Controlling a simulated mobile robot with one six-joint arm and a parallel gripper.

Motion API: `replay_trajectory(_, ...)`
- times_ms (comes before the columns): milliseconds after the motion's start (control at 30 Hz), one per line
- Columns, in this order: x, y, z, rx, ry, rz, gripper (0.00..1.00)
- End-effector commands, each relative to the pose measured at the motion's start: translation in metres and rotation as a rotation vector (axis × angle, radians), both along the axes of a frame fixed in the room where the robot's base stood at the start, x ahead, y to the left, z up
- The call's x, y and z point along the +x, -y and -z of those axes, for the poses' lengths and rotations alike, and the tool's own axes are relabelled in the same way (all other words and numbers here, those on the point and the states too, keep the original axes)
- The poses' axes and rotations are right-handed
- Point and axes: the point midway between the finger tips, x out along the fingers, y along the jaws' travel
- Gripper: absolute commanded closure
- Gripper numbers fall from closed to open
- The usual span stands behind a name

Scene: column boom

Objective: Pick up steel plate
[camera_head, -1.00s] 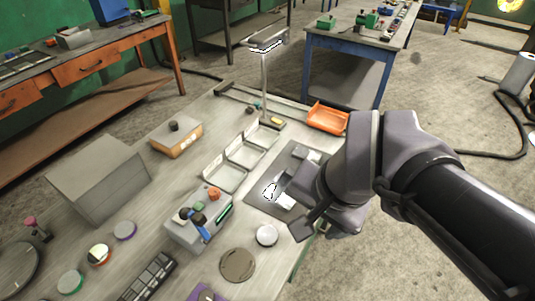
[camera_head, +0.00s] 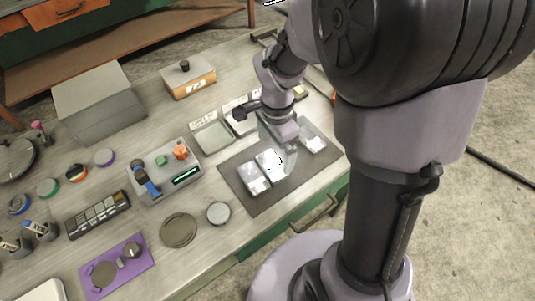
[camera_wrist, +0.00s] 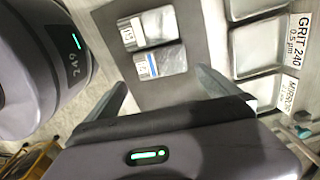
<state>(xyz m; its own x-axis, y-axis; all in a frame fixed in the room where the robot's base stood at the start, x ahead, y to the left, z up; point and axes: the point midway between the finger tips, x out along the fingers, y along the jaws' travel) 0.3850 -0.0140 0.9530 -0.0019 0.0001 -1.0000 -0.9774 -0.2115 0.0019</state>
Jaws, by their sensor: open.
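Several small bright, silvery labelled plates lie on a dark grey mat (camera_head: 233,181). In the head view, one plate (camera_head: 253,178) is at the left, a middle plate (camera_head: 270,162) is just under my gripper, and another plate (camera_head: 314,141) is at the right. I cannot tell from the labels which is the steel one. My gripper (camera_head: 277,143) points down over the mat, open and empty. In the wrist view its two fingers (camera_wrist: 160,80) stand apart, with a near plate (camera_wrist: 160,62) just ahead between them and a farther plate (camera_wrist: 150,26) beyond.
Shallow trays (camera_head: 212,138) labelled with grits line the mat's far side; one label reads GRIT 240 in the wrist view (camera_wrist: 297,40). A grey bin (camera_head: 163,171) with small parts, a round grey disc (camera_head: 218,212) and a brown disc (camera_head: 179,230) stand left of the mat.

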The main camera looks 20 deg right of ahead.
Motion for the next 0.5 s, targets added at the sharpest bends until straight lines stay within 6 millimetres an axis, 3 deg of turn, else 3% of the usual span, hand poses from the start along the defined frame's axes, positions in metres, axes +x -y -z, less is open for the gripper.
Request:
replay_trajectory(33, 0.000, 0.000, 0.010, 0.001, -0.001, 0.000, 0.00)
replay_trajectory(233, 0.000, -0.003, 0.028, 0.000, 0.000, -0.002, 0.00)
replay_trajectory(400, 0.001, -0.009, 0.064, 0.000, -0.001, -0.002, 0.00)
replay_trajectory(500, 0.001, -0.009, 0.069, 0.000, 0.001, -0.001, 0.00)
